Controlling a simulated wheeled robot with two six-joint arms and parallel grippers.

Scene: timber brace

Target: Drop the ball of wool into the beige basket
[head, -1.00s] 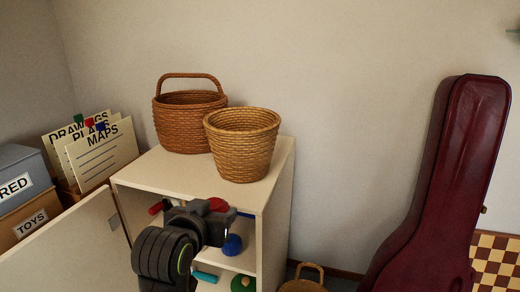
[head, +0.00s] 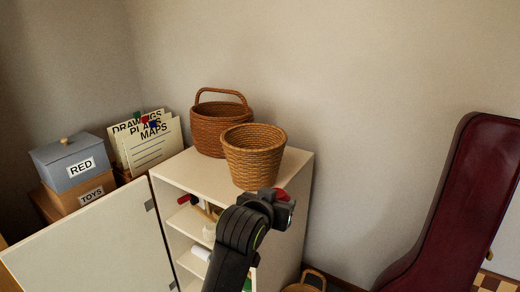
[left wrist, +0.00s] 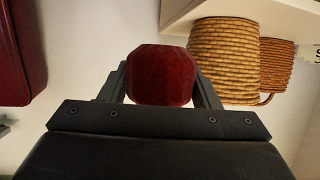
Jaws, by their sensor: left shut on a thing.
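The ball of wool (head: 281,193) is dark red. It sits between the fingers of my left gripper (head: 285,204), which is shut on it. In the left wrist view the ball (left wrist: 160,75) fills the gap between both fingers. The beige basket (head: 254,160) is woven, upright and open at the top, on the front part of the cabinet top. My left gripper is just in front of it and to its lower right, below its rim. The basket also shows in the left wrist view (left wrist: 222,58). My right gripper is not in view.
A brown handled basket (head: 218,135) stands behind the beige one. The white cabinet (head: 293,170) has its door (head: 95,245) open at left and items on its shelves. A small basket (head: 305,284) is low at its right. A dark red instrument case (head: 465,210) stands farther right.

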